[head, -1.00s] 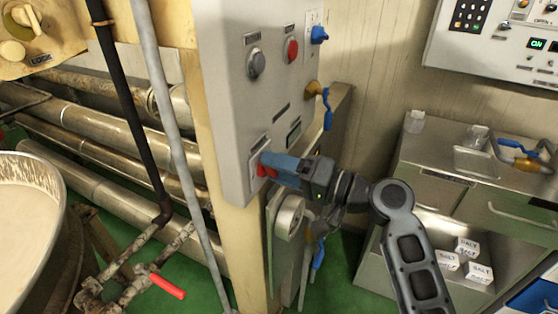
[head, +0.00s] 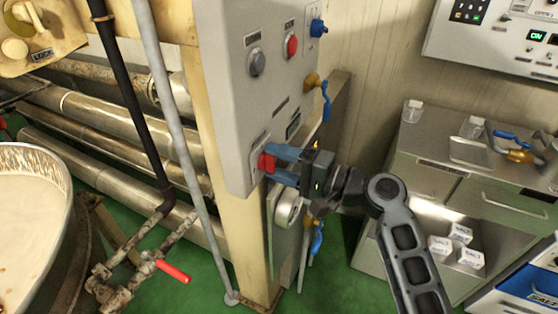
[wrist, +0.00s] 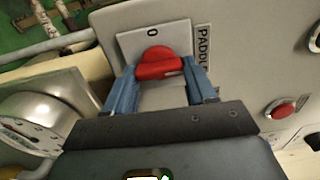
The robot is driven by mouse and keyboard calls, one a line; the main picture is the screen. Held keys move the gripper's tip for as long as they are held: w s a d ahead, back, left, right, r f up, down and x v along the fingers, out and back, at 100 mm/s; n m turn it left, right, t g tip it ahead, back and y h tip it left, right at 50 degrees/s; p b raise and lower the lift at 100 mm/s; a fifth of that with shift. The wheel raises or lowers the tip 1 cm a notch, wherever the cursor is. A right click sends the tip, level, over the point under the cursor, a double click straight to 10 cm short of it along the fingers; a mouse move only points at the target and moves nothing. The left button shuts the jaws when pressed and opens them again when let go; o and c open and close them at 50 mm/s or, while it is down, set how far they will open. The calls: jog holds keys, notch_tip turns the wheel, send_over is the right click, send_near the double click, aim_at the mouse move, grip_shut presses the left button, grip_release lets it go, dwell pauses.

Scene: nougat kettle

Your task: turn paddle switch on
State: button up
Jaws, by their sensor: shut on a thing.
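The paddle switch is a red knob (head: 266,162) on a pale plate (head: 254,178) at the lower part of the grey control panel. In the wrist view the red knob (wrist: 158,63) sits between the two blue fingers of my gripper (wrist: 160,78), below a "0" mark on its plate (wrist: 154,35). The label beside the plate (wrist: 202,48) begins "PADD". My gripper (head: 280,163) reaches in from the right and is shut on the knob. The fingers hide part of it. I cannot tell the knob's exact setting.
On the same panel are a dark button (head: 257,62), a red button (head: 291,45) and a blue-handled valve (head: 324,95). A round gauge (wrist: 38,122) stands close beside my gripper. A metal cabinet (head: 440,165) is at right, a kettle (head: 68,240) at left.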

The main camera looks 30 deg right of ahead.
jog(key=o, duration=1)
jog(key=shift+o, duration=0.2)
jog(key=b+v, duration=0.2)
jog(key=v, duration=0.6)
jog(key=shift+w, duration=0.1)
